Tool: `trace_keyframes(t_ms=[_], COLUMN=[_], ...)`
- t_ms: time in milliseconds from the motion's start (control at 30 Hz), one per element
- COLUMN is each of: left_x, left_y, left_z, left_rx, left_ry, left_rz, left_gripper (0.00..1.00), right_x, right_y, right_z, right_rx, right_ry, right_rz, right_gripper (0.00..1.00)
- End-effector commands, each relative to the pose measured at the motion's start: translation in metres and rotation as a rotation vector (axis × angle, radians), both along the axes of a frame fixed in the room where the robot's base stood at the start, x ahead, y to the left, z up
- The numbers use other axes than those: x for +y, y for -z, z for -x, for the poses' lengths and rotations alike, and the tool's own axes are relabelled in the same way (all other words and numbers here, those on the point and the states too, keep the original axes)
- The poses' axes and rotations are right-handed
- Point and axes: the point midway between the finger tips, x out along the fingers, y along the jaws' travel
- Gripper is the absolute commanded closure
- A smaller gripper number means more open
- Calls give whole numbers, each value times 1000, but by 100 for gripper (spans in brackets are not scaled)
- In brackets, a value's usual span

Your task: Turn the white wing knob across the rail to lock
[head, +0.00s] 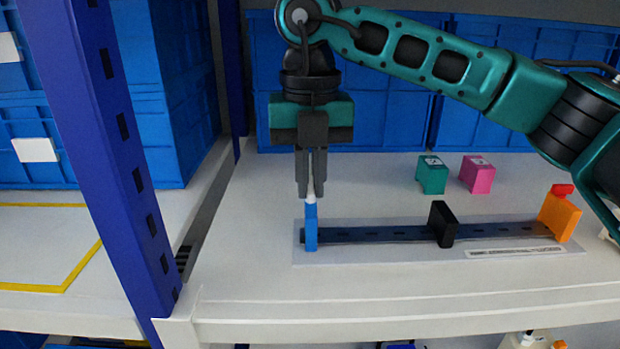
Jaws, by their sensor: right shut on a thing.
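The white wing knob (310,198) sits on top of the blue block (311,229) at the left end of the dark rail (380,234). My right gripper (311,190) points straight down from above and is shut on the white knob. Its fingers hide most of the knob, so I cannot tell the knob's angle to the rail. My left gripper is not in view.
A black block (442,225) stands on the rail right of its middle. An orange block (558,215) with a red knob (562,190) is at the right end. Green (432,175) and pink (477,174) blocks stand behind. A blue post (105,150) rises at left.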

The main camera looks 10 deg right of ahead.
Motion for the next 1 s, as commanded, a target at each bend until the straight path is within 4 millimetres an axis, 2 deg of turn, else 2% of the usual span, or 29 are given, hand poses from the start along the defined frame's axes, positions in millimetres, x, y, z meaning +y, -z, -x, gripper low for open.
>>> trace_keyframes(t_ms=[300, 700, 733, 1000], left_x=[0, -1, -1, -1], left_y=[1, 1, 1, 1], left_z=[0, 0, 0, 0], left_rx=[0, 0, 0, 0], left_ry=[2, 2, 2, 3], left_rz=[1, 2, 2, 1], left_gripper=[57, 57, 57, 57], right_x=[0, 0, 0, 0], right_y=[-2, -2, -2, -1], right_z=[-1, -1, -1, 0], right_rx=[-4, -4, -4, -2], right_ry=[72, 77, 77, 75], right_rz=[-1, -2, -2, -1], right_gripper=[100, 100, 88, 64])
